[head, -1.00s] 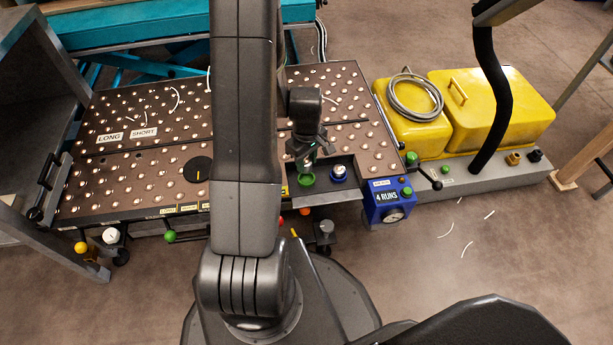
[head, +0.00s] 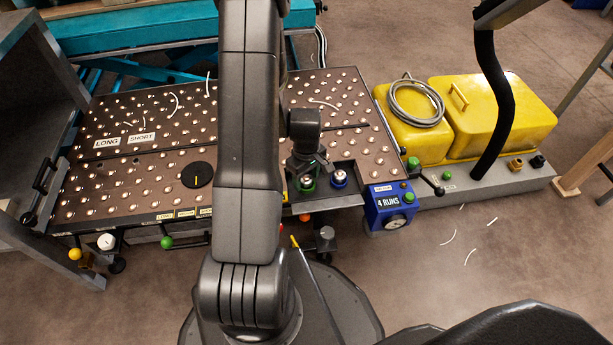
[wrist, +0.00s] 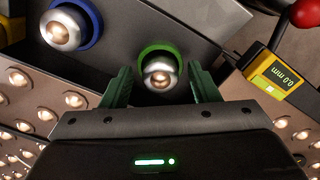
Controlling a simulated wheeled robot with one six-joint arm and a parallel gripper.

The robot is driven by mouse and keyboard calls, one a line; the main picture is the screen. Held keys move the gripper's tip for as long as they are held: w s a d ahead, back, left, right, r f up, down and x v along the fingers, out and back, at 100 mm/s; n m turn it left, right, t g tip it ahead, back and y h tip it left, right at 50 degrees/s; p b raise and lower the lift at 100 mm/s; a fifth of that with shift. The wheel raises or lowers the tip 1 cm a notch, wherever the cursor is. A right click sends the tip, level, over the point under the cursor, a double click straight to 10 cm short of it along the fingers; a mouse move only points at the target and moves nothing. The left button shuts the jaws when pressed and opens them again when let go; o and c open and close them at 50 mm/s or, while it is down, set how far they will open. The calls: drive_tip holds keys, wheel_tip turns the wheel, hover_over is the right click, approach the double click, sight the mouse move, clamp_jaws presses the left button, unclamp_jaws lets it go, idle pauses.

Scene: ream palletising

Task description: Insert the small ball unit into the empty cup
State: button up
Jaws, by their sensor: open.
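The small ball unit (wrist: 159,74) is a shiny metal ball at the green-rimmed cup (wrist: 156,50). It shows there in the head view too (head: 307,180). In the wrist view it overlaps the near side of the green rim; how deep it sits I cannot tell. My gripper (wrist: 161,84) is open, with one green finger on each side of the ball and a gap visible beside it. In the head view my gripper (head: 306,170) is right over the green cup. A blue-rimmed cup (wrist: 91,22) beside it holds another, larger-looking metal ball (wrist: 64,30).
The ball-studded table (head: 130,185) spreads left and behind. A blue "4 RUNS" box (head: 390,203) stands at the right corner, with yellow housings (head: 500,112) beyond.

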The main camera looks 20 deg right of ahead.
sight(307, 177)
wheel_tip(307, 177, up, 12)
drive_tip(key=p, duration=0.4)
drive_tip(key=shift+p, duration=0.35)
wheel_tip(307, 177, down, 12)
drive_tip(key=b, duration=0.5)
drive_tip(key=shift+f, duration=0.25)
wheel_tip(307, 177, up, 6)
drive_tip(key=shift+r+p, duration=0.1)
drive_tip(key=shift+p, duration=1.15)
